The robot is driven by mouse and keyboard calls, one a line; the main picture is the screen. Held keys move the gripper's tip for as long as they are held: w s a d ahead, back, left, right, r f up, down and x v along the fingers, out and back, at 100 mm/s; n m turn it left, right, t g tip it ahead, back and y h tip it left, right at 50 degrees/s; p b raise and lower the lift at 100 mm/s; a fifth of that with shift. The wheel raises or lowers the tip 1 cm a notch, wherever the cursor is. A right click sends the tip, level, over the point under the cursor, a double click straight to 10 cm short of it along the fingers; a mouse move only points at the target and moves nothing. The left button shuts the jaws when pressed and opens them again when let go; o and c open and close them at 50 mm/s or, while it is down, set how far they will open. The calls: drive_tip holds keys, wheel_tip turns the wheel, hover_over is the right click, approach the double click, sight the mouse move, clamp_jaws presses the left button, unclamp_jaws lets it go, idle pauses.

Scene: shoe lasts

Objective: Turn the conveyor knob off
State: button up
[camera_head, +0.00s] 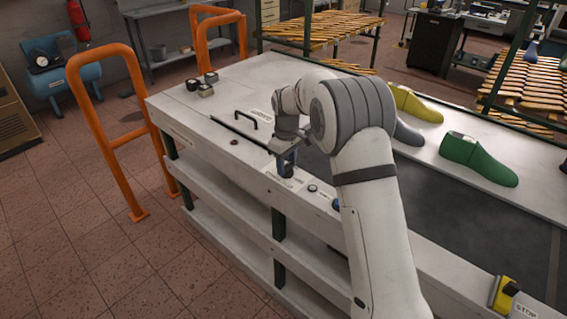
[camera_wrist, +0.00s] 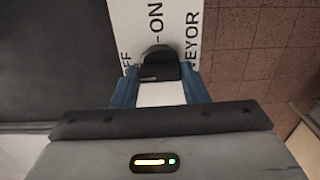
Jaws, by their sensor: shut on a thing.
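The black conveyor knob (camera_wrist: 160,64) sits between the blue fingertips of my gripper (camera_wrist: 160,76) in the wrist view. My gripper is shut on it. The knob stands on a white label (camera_wrist: 130,22) with the words ON and part of OFF and CONVEYOR showing. The knob's pointing direction is hard to tell. In the head view my gripper (camera_head: 287,170) points down at the near edge strip of the conveyor table (camera_head: 225,95), and it hides the knob there.
Along the same strip are a small round button (camera_head: 312,188) and a yellow stop box (camera_head: 503,293). A black bar handle (camera_head: 248,121) is left of my gripper. A green shoe last (camera_head: 478,160) and a yellow one (camera_head: 415,103) stand beyond my arm. Orange rails (camera_head: 108,130) stand at left.

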sight(287, 165)
drive_tip(key=o, duration=1)
wheel_tip(287, 165, up, 7)
drive_tip(key=shift+w+f+b, duration=0.1)
drive_tip(key=shift+b, duration=0.2)
drive_tip(key=shift+r, duration=0.55)
